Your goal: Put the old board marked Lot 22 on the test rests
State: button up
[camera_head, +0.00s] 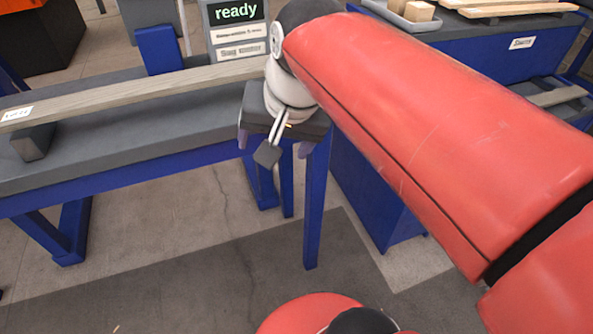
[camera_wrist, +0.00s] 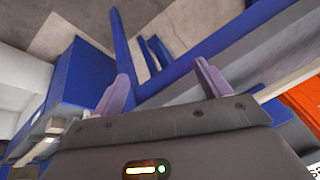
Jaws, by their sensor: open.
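A long weathered grey-brown board (camera_head: 130,93) lies above the dark grey top of a blue bench. A white tag at its left end seems to read Lot 22, though the print is small. Near that end it sits on a dark block-shaped rest (camera_head: 34,142). Its right end goes behind my wrist, so any support there is hidden. My gripper (camera_head: 273,144) points down at the bench's right end, by the front edge. In the wrist view my gripper (camera_wrist: 163,86) has its two purple fingers wide apart with nothing held between them.
A grey panel (camera_head: 236,28) showing "ready" stands behind the board. A blue upright block (camera_head: 160,50) is beside it. At upper right, a blue bench carries a tray (camera_head: 402,20) of wooden blocks and several boards (camera_head: 510,10). The floor in front is clear.

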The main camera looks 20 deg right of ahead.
jog(key=s+d+f+n+t+h, duration=0.1)
jog(key=s+d+f+n, duration=0.1)
jog(key=s+f+n, duration=0.2)
notch_tip(320, 180, down, 4)
jog(key=shift+s+d+f+n, duration=0.2)
jog(key=shift+s+n, duration=0.2)
jog(key=shift+s, duration=0.75)
